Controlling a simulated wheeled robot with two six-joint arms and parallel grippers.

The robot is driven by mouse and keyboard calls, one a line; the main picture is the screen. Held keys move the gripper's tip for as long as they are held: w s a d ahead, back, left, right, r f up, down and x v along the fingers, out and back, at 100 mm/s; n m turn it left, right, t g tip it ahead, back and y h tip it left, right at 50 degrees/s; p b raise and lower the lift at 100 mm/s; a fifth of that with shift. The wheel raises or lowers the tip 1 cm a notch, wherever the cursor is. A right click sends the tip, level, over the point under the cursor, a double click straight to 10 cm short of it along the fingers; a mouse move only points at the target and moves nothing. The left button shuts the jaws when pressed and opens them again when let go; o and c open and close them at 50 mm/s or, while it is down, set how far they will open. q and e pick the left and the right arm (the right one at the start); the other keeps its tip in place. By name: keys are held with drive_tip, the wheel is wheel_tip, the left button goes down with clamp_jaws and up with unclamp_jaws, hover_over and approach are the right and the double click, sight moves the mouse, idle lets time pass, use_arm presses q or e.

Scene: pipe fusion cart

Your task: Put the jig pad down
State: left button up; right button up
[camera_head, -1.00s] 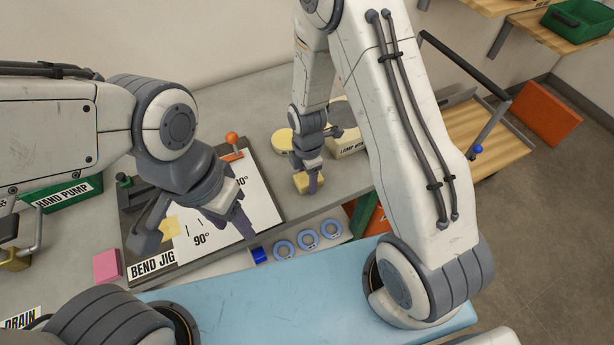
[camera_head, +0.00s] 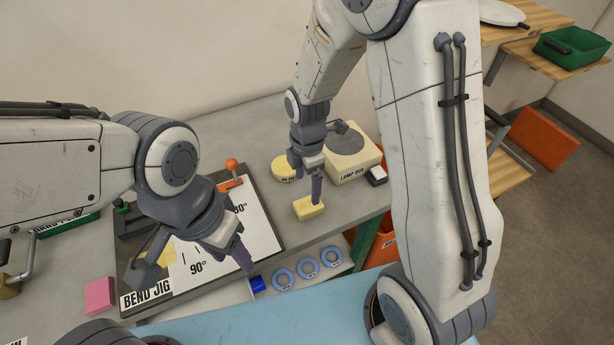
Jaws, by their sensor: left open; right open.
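A small yellow block (camera_head: 308,208), which looks like the jig pad, lies on the grey bench near its front edge, right of the bend jig board (camera_head: 262,238). My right gripper (camera_head: 306,178) is open just above the block, with its fingers pointing down and clear of most of it. My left gripper (camera_head: 192,266) is open over the bend jig board, its fingers spread wide. Another yellow piece (camera_head: 168,256) shows on the board, partly hidden behind the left gripper.
A pink block (camera_head: 100,295) lies left of the board. A round yellow tin (camera_head: 284,167) and a cream lamp box (camera_head: 352,160) stand behind the yellow block. Blue rings (camera_head: 308,267) lie on a lower shelf in front. An orange-knobbed lever (camera_head: 231,165) rises from the board.

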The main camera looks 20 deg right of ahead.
use_arm(q)
drive_tip(key=shift+f, duration=0.2)
use_arm(e)
drive_tip(key=s+a+r+m, duration=0.2)
drive_tip(key=s+r+m, duration=0.2)
drive_tip(key=s, duration=0.2)
drive_tip(key=s+a+r+m, duration=0.3)
drive_tip(key=s+r+m, duration=0.1)
drive_tip(key=s, duration=0.3)
drive_tip(key=s+a+r+m+y, duration=0.1)
drive_tip(key=s+a+r+m, duration=0.1)
drive_tip(key=s+r+m, duration=0.2)
drive_tip(key=s+m, duration=0.1)
drive_tip(key=s, duration=0.1)
drive_tip(key=shift+s+a+r, duration=0.2)
drive_tip(key=shift+s+a, duration=0.05)
drive_tip(key=shift+s, duration=0.15)
